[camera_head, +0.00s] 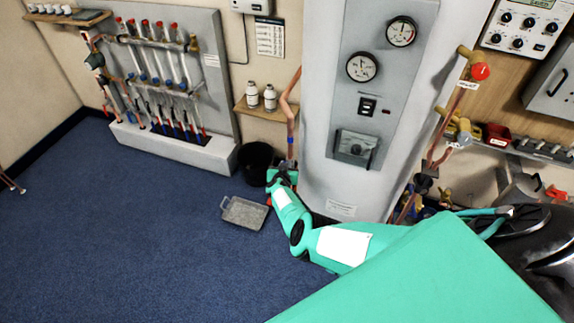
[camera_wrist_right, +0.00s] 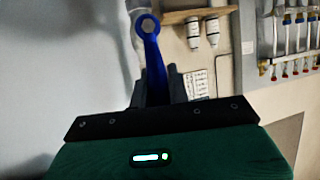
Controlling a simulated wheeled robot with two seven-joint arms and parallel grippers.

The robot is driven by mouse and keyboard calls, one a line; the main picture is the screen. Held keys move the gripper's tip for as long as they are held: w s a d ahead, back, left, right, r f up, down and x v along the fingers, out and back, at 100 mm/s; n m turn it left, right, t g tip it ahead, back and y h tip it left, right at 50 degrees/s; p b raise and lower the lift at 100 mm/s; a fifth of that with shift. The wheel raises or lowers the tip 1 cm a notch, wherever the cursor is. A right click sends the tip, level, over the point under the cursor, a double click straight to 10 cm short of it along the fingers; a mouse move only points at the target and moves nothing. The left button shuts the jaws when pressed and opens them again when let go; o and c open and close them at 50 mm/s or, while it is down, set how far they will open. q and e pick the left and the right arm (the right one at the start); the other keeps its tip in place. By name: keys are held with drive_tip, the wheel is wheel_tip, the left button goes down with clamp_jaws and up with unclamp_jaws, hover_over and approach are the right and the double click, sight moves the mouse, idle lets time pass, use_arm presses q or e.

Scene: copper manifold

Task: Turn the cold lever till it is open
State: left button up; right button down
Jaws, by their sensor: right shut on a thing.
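The cold lever (camera_wrist_right: 151,52) is blue, with a round bolted end at the top in the right wrist view. Its handle runs down between the fingers of my right gripper (camera_wrist_right: 157,90), which is shut on it. In the head view my right gripper (camera_head: 283,177) is low beside the white tank, at the foot of a copper pipe (camera_head: 290,110). The lever itself is hidden there by the gripper. I cannot tell from these frames how far the valve is turned. My left gripper is not in view.
The white tank (camera_head: 330,120) stands close to the right of my gripper. A black bucket (camera_head: 256,160) and a grey tray (camera_head: 244,213) are on the floor to the left. A shelf (camera_head: 268,112) with two white bottles is above. The blue floor at left is clear.

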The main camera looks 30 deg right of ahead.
drive_tip(key=shift+w+a, duration=0.1)
drive_tip(key=shift+a, duration=0.05)
idle(0.5)
drive_tip(key=c, duration=1.3)
unclamp_jaws()
drive_tip(key=shift+c, duration=0.2)
drive_tip(key=shift+s+a+r+p, duration=0.2)
drive_tip(key=shift+s+r+p, duration=0.1)
drive_tip(key=shift+p, duration=0.4)
drive_tip(key=p+v, duration=0.9)
drive_tip(key=v, duration=0.2)
drive_tip(key=shift+p, duration=0.4)
drive_tip(key=shift+a, duration=0.1)
